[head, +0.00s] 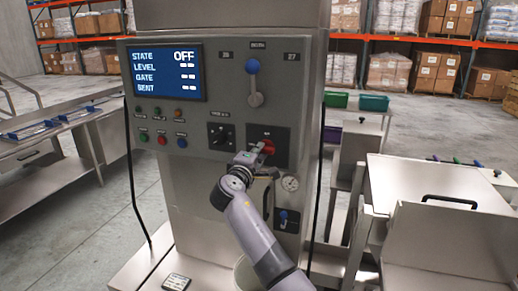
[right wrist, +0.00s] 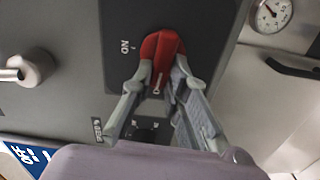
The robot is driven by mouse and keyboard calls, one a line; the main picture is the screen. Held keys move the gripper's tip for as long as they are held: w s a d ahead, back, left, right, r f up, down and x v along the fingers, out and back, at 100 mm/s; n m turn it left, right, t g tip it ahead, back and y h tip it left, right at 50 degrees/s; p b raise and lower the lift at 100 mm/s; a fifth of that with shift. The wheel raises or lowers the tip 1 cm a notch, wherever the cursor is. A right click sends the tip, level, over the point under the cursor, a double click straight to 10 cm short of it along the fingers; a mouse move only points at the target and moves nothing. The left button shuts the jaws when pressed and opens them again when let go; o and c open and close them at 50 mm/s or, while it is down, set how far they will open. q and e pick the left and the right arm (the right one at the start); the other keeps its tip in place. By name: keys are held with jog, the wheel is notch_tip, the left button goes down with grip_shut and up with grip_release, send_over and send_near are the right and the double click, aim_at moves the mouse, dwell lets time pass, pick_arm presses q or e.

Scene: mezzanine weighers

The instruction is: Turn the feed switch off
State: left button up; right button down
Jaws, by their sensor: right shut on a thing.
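The feed switch appears to be the red rotary handle (head: 267,147) on a dark plate on the front of the grey cabinet. In the right wrist view the red handle (right wrist: 162,50) has a pale mark, and an ON label sits to its left on the plate. My right gripper (head: 258,153) is at the handle, its two fingers on either side of it, shut on it. The fingers (right wrist: 160,85) hide part of the handle. The screen (head: 168,72) reads STATE OFF. My left gripper is not in view.
A black knob (head: 220,137) is left of the switch, and a blue-knobbed lever (head: 254,82) is above. A gauge (head: 290,183) and a small blue handle (head: 285,217) sit lower right. Coloured buttons (head: 161,125) are under the screen. Steel benches stand on both sides.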

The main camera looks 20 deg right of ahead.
jog(key=shift+a+n, duration=0.1)
jog(key=shift+n, duration=0.5)
jog(key=c, duration=1.6)
grip_release()
jog(key=shift+w+a, duration=0.1)
jog(key=shift+o, duration=0.2)
jog(key=shift+f, duration=0.1)
jog(key=v, duration=1.2)
